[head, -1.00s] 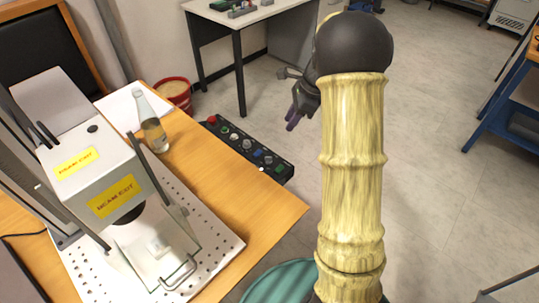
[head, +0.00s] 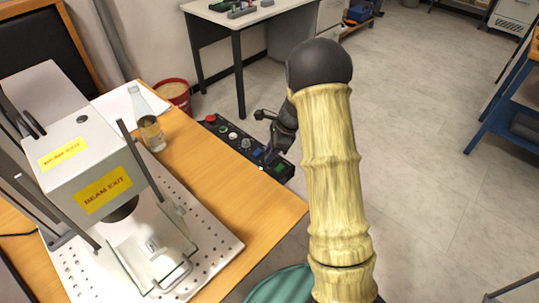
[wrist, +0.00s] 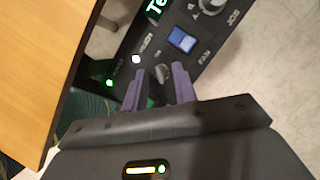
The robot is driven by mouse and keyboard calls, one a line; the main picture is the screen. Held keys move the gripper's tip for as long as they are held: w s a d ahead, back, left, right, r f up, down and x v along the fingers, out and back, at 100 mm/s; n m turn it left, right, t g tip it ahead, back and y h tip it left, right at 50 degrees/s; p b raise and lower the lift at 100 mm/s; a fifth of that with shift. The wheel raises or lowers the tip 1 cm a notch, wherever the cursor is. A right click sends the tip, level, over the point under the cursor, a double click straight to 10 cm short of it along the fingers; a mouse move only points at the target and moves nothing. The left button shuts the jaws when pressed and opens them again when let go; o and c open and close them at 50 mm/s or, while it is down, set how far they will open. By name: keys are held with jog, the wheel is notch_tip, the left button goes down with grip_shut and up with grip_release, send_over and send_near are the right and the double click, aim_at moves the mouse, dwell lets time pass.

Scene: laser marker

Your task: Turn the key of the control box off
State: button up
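The black control box (head: 212,128) lies along the far right edge of the wooden table in the head view, with a row of buttons and knobs. Its panel (wrist: 150,50) fills the upper middle of the wrist view. A small grey metal key (wrist: 162,73) shows there between the tips of my gripper's two purple fingers (wrist: 158,71). The fingers are apart, with a gap visible on both sides of the key. In the head view my gripper (head: 270,154) is over the right part of the box, and the key is hidden there.
A blue rocker switch (wrist: 182,40), a round knob (wrist: 211,5), a white lamp (wrist: 136,59) and a green lamp (wrist: 109,83) are close to the fingers. A glass bottle (head: 151,132) and the laser marker (head: 88,165) stand left of the box. Open floor lies right.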

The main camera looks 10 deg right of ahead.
jog(key=shift+a+f, duration=0.15)
jog(key=shift+f, duration=0.2)
grip_shut()
